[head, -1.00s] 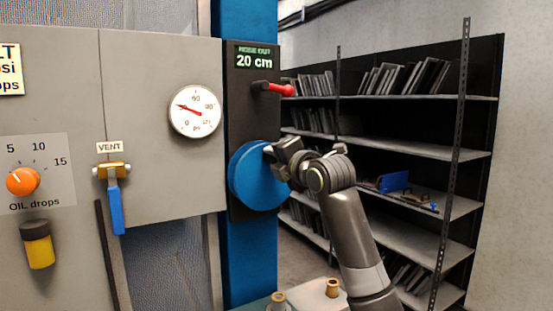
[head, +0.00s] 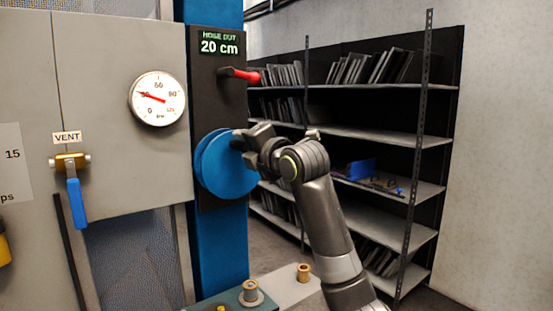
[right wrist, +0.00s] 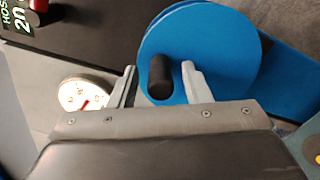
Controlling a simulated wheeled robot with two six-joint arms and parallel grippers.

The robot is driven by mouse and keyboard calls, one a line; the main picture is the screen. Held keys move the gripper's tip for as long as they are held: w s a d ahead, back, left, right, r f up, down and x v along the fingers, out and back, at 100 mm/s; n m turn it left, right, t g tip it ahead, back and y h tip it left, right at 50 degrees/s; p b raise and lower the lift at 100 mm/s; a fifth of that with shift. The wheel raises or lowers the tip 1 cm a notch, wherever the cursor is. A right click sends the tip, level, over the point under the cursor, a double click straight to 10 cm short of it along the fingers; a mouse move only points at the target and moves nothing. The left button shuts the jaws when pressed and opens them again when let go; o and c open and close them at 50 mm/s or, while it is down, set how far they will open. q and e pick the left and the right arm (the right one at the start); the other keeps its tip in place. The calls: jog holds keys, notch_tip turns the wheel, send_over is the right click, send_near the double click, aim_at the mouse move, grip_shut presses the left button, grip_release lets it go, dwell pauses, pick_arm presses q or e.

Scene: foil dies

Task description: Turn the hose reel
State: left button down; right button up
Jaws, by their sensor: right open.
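The blue hose reel (head: 212,172) is mounted on a black panel on a blue post. The display (head: 219,46) above it reads HOSE OUT 20 cm. My right gripper (head: 243,140) is at the reel's upper right and hides part of it. In the right wrist view, the reel's black handle (right wrist: 160,77) stands out from the blue disc, between the two fingers of my open right gripper (right wrist: 160,82). My left gripper is not in view.
A red-tipped lever (head: 240,75) sticks out above the reel. Left are a gauge (head: 157,98) and a blue-handled vent valve (head: 76,200) on a grey cabinet. A metal shelf (head: 385,133) stands behind my right arm. Brass fittings (head: 251,293) are low in front.

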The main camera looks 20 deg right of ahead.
pick_arm(q)
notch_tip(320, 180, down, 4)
jog(key=b, duration=0.3)
pick_arm(e)
jog(key=v, duration=1.5)
jog(key=shift+s, duration=0.2)
jog(key=shift+d, duration=0.1)
